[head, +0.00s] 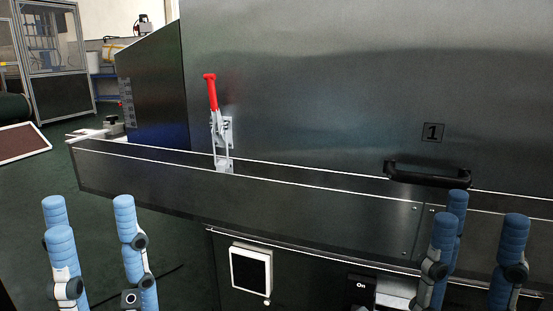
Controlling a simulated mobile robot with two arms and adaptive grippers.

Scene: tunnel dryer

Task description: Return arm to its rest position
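My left gripper (88,213) is at the lower left of the head view. Its blue fingers point up and stand apart with nothing between them. My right gripper (481,217) is at the lower right, also with its blue fingers spread and empty. It appears in front of the dryer, below the black handle (427,174); one fingertip overlaps the handle's right end in the picture, and I cannot tell whether they touch. The arms behind both grippers are out of view below the frame.
The metal dryer (330,80) fills the middle and right, marked with a "1" label (433,132). A toggle clamp with a red upright lever (211,93) stands on its ledge (150,170). A white-framed panel (250,270) is below. Green floor (40,185) is clear at left.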

